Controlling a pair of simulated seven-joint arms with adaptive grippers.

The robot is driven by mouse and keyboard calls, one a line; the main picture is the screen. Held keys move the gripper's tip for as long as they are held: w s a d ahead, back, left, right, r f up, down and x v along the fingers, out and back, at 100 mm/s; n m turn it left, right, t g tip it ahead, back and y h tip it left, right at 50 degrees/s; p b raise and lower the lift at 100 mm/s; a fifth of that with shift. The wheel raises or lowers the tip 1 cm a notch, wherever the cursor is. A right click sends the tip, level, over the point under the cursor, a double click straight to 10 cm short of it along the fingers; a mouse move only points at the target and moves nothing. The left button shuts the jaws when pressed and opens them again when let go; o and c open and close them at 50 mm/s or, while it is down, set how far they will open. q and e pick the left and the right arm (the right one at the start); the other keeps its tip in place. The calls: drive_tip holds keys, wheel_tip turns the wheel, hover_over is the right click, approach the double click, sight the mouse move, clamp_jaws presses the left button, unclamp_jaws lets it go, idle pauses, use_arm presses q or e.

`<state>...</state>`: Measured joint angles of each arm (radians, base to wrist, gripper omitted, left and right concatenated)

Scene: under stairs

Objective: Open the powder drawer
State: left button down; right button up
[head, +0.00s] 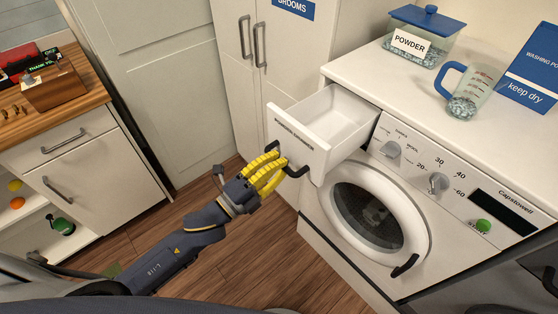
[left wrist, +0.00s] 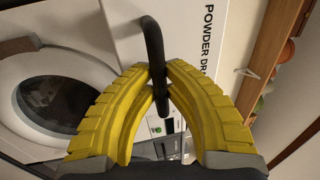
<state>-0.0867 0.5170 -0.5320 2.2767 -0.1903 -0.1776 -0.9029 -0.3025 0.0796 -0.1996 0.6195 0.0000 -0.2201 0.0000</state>
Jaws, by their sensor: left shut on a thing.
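The powder drawer (head: 305,136) is a white drawer at the top left of the washing machine (head: 340,222). It stands pulled well out, and its inside shows empty. My left gripper (head: 272,168), with yellow fingers, is at the drawer front and shut on the dark drawer handle (head: 299,173). In the left wrist view the handle (left wrist: 153,48) runs between the yellow fingertips (left wrist: 159,84), beside the drawer front with its lettering (left wrist: 215,35). My right gripper is not in view.
A powder box (head: 422,40), a measuring jug (head: 471,92) and a blue sign (head: 532,70) stand on the machine top. The round door (head: 370,210) is closed below the drawer. A cupboard (head: 235,70) stands behind. Wooden floor (head: 190,190) is clear on the left.

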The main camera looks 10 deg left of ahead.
use_arm(q)
drive_tip(key=c, duration=1.4)
unclamp_jaws()
drive_tip(key=v, duration=1.2)
drive_tip(key=shift+a, duration=0.1)
